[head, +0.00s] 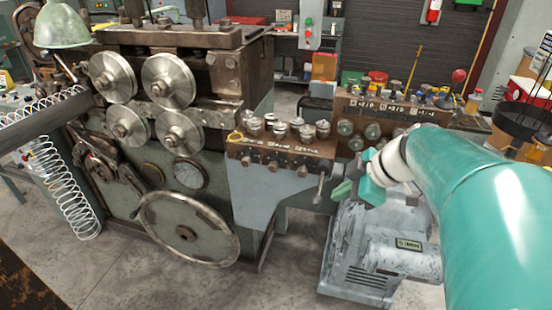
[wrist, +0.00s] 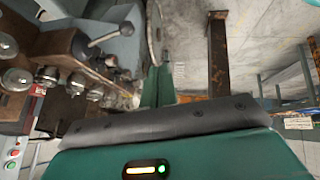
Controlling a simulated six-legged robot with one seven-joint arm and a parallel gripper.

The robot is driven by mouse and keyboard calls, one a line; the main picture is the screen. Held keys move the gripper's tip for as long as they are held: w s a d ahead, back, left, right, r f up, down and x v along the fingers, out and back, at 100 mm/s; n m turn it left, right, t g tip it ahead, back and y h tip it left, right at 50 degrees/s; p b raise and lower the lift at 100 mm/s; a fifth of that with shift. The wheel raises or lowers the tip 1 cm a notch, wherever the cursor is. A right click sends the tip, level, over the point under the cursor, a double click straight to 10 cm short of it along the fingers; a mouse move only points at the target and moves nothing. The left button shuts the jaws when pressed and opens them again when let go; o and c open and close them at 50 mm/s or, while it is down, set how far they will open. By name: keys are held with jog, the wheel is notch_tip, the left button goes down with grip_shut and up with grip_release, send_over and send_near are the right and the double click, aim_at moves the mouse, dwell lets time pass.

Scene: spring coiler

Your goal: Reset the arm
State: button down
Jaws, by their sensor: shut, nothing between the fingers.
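My teal arm comes in from the right of the head view. My gripper (head: 343,190) is in front of the spring coiler's right end, above the grey motor unit. Its green fingers point left, toward the control panel. In the wrist view the fingers of my gripper (wrist: 157,88) lie side by side, closed, with nothing between them. The spring coiler (head: 190,150) stands at the left and centre, with several steel rollers and a large handwheel (head: 188,228). I cannot see contact between the gripper and the machine.
A control panel with several knobs (head: 283,145) and a lever juts out close to the fingers. The motor unit (head: 385,255) stands below the gripper. A coiled wire spring (head: 62,185) hangs at the left. Concrete floor (head: 285,280) is clear in front.

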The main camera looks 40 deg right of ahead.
jog(key=shift+w, duration=0.1)
dwell(0.3)
jog(key=w+a+m+g+h, duration=0.1)
jog(key=a+m, duration=0.7)
jog(key=a, duration=1.7)
jog(key=shift+w+a+h, duration=0.35)
jog(key=shift+w+h, duration=0.35)
